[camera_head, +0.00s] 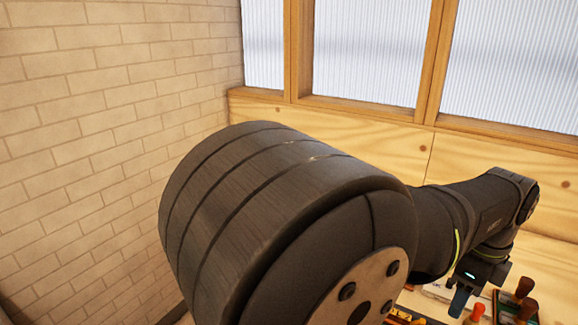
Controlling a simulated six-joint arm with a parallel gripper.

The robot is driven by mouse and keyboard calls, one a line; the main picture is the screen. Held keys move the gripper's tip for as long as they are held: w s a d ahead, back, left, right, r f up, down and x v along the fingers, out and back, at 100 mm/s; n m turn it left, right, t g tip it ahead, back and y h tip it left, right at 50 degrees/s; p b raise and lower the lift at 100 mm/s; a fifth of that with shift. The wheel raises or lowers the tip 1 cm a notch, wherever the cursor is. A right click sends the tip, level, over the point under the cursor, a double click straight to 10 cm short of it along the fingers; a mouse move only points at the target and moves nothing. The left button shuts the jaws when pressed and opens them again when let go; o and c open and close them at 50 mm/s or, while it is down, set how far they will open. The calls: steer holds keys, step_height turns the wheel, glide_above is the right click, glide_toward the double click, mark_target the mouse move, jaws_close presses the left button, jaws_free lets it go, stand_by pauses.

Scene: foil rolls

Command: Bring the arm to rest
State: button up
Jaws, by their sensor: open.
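My arm fills the middle of the head view, with a large dark joint close to the camera. The arm reaches to the right and bends down at the wrist. My gripper (481,276) hangs at the lower right, small in the picture, with a small teal light on its body. It is open, and I see nothing held in it. Its fingertips are hard to make out against the tools below. No foil roll shows in this view.
A brick wall (90,130) rises at left. A wooden panel (370,135) with windows above closes the back.

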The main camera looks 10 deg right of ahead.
step_height(320, 180, down, 17)
steer(key=shift+f, duration=0.2)
stand_by(0.4)
step_height(320, 180, up, 18)
step_height(320, 180, down, 18)
steer(key=shift+r, duration=0.15)
steer(key=shift+f+n, duration=0.2)
steer(key=shift+n, duration=0.1)
steer(key=n, duration=0.3)
steer(key=shift+n, duration=0.4)
steer(key=n, duration=0.3)
steer(key=shift+n, duration=0.4)
steer(key=n, duration=0.4)
steer(key=shift+n, duration=2.4)
